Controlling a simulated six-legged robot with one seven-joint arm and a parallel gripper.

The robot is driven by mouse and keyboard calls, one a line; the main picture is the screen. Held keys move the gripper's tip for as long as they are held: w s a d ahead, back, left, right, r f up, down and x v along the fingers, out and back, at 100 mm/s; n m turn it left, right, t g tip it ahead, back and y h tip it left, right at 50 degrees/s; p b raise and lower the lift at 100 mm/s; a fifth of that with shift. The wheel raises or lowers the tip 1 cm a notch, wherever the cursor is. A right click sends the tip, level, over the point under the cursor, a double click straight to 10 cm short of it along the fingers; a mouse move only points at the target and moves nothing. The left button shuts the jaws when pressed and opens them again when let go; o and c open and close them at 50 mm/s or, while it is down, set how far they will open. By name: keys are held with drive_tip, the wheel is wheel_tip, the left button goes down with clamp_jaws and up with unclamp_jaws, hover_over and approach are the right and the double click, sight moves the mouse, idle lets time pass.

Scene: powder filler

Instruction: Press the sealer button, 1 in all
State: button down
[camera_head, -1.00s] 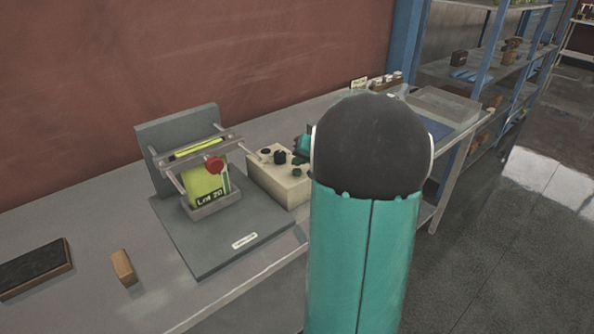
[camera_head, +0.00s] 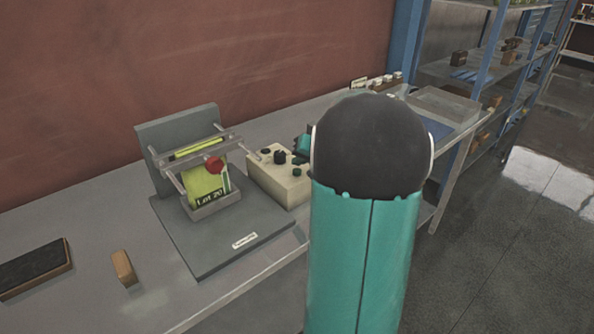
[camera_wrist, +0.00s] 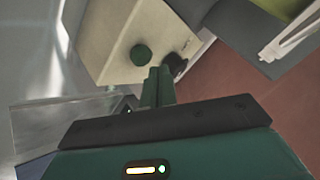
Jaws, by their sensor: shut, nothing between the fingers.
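The sealer's cream control box (camera_head: 275,186) sits on the bench beside the grey sealer (camera_head: 176,131). It carries several dark knobs or buttons. In the wrist view the box (camera_wrist: 107,30) shows a round green button (camera_wrist: 141,55) and a dark knob (camera_wrist: 176,63). My gripper (camera_wrist: 160,72) is shut and empty, its fingertips over the box just below and between these two. I cannot tell whether they touch anything.
A yellow-green pouch (camera_head: 207,187) marked "Lot 20" stands in the sealer beneath a bar with a red knob (camera_head: 214,165). A brown block (camera_head: 124,268) and a dark flat block (camera_head: 34,268) lie at the bench's left. A clear tray (camera_head: 442,105) lies at the far end.

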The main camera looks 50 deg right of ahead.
sight(300, 172)
idle(0.8)
drive_tip(key=shift+f, duration=0.4)
drive_tip(key=shift+f, duration=0.55)
idle(0.6)
drive_tip(key=shift+r, duration=1)
drive_tip(key=shift+r, duration=2.5)
